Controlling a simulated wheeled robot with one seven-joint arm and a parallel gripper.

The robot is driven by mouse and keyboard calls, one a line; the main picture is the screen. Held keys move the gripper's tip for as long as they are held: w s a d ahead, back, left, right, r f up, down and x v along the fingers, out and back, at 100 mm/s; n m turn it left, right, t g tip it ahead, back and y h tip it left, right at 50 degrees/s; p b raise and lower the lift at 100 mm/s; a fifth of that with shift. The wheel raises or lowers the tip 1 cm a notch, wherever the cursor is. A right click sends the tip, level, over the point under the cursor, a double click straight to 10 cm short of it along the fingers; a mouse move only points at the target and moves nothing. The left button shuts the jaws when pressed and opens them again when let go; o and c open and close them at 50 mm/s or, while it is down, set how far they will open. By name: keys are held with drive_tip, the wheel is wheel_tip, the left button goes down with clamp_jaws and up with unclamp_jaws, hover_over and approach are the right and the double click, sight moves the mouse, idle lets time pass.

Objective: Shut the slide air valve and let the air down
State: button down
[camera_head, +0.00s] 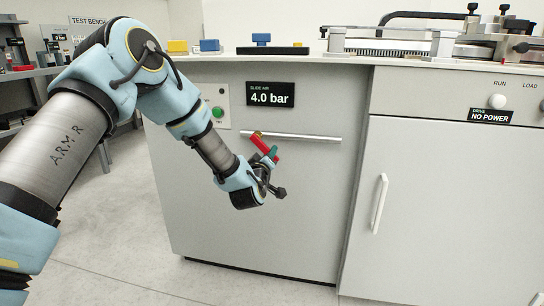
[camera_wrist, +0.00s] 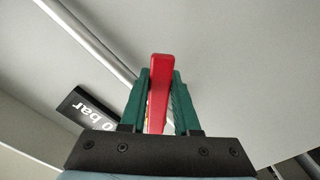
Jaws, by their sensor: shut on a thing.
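The slide air valve's red lever (camera_head: 262,143) is on the front of the grey cabinet, just below the pressure display (camera_head: 270,95). The display reads "SLIDE AIR 4.0 bar". In the head view the lever slants down to the right. My gripper (camera_head: 271,155) is at the lever, with its green fingers partly hidden by the wrist. In the wrist view the red lever (camera_wrist: 159,85) stands between the two green fingers, which are closed on its sides. The valve body is mostly hidden; a small brass-coloured part (camera_head: 257,133) shows near the lever's upper end.
A horizontal metal bar (camera_head: 310,138) runs along the cabinet front beside the lever. A green button (camera_head: 218,112) is to the left. A door handle (camera_head: 379,203) stands out on the right cabinet. Bench equipment (camera_head: 400,35) is above. The floor in front is clear.

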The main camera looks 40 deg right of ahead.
drive_tip(key=shift+w+a+f+m+b, duration=0.4)
drive_tip(key=shift+w+m+b, duration=0.2)
drive_tip(key=shift+m, duration=0.95)
drive_tip(key=shift+w+a+f+m+b, duration=0.25)
drive_tip(key=shift+w+a+m+b, duration=0.3)
drive_tip(key=shift+m, duration=0.95)
drive_tip(key=shift+w+a+f+m+b, duration=0.35)
drive_tip(key=shift+w+m+b, duration=0.3)
drive_tip(key=shift+m, duration=0.9)
drive_tip(key=shift+w, duration=0.15)
drive_tip(key=c, duration=0.6)
unclamp_jaws()
drive_tip(key=shift+c, duration=0.2)
drive_tip(key=p+v, duration=0.1)
drive_tip(key=v, duration=0.9)
drive_tip(key=shift+a, duration=0.35)
